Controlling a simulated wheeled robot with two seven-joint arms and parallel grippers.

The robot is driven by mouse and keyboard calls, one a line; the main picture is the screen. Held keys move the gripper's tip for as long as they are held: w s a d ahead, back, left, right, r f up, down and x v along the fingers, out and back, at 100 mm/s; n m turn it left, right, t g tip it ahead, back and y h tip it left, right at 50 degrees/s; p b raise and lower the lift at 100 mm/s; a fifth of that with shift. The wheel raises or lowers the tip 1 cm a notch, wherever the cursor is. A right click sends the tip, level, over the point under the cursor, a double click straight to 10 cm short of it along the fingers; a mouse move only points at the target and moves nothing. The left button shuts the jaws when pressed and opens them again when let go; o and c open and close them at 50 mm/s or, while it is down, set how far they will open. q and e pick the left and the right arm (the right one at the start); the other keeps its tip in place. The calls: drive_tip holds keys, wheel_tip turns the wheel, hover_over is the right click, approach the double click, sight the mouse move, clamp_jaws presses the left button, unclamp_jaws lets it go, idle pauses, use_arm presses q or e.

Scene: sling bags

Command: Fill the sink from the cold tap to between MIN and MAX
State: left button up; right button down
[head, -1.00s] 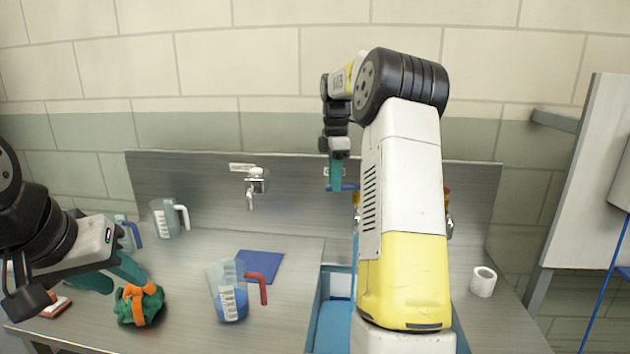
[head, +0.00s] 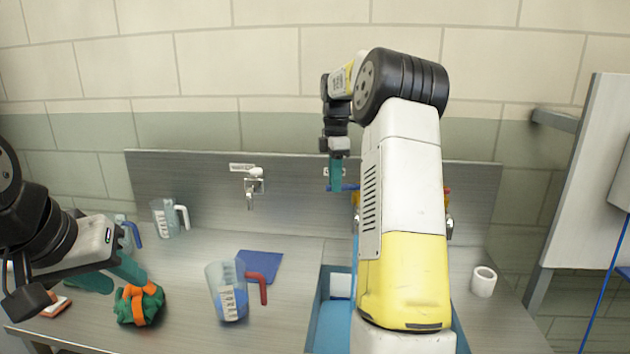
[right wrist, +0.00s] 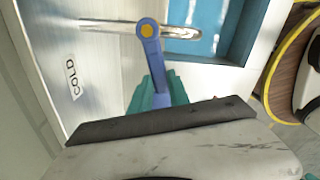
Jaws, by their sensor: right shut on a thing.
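The cold tap's blue lever (head: 347,187) is on the steel back panel, mostly behind my right arm in the head view. In the right wrist view the lever (right wrist: 151,58) runs between the teal fingers of my right gripper (right wrist: 157,95), which is shut on it. A "COLD" label (right wrist: 72,78) is beside it, and a metal spout (right wrist: 180,32) reaches over the sink (right wrist: 243,36). Blue shows inside the sink. In the head view my right arm hides much of the sink (head: 317,312); MIN and MAX marks are not visible. My left gripper (head: 108,277) is open beside a green-orange bundle (head: 138,305).
A jug with a red handle (head: 228,291) stands left of the sink near a blue mat (head: 261,266). Other jugs (head: 165,217) stand at the back left.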

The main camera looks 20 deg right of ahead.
drive_tip(key=shift+w+d+m, duration=0.2)
drive_tip(key=shift+w+m, duration=0.35)
drive_tip(key=shift+m, duration=0.4)
drive_tip(key=shift+w+d+m, duration=0.15)
drive_tip(key=shift+w+m, duration=0.4)
drive_tip(key=shift+m, duration=0.4)
drive_tip(key=c, duration=1.2)
unclamp_jaws()
drive_tip(key=shift+c, duration=0.2)
wheel_tip(320, 180, up, 8)
drive_tip(key=shift+f, duration=0.1)
